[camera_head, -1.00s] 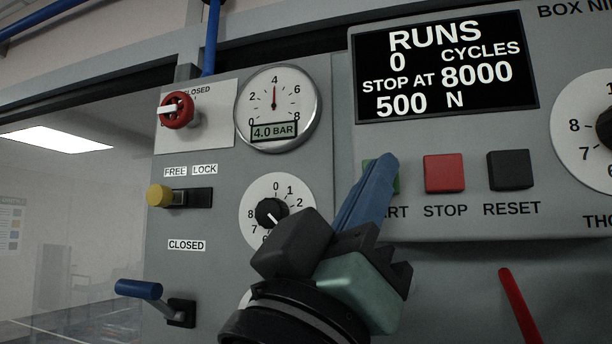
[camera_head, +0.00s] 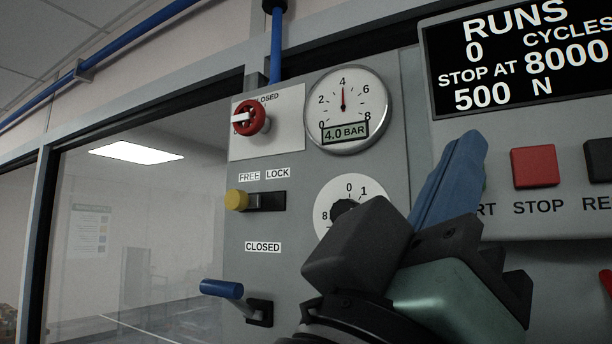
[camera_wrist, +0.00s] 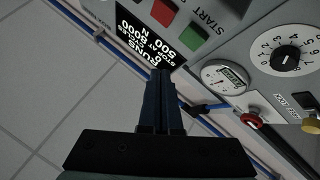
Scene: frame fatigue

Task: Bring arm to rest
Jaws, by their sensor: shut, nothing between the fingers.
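My gripper (camera_head: 466,150) is in front of the control panel in the head view, its blue fingers pressed together and pointing up. The fingers hide the green START button in that view. My gripper also shows in the wrist view (camera_wrist: 160,78), shut and empty. In the wrist view the START button (camera_wrist: 194,35) is visible apart from the fingers, and the fingertips overlap the edge of the display (camera_wrist: 150,28). I cannot tell whether the fingers touch anything.
The panel carries a red valve knob (camera_head: 252,118), a gauge (camera_head: 345,110) reading 4.0 BAR, a yellow slider (camera_head: 237,200) by FREE, a blue lever (camera_head: 222,289), and a red STOP button (camera_head: 533,167). A window (camera_head: 130,230) is at left.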

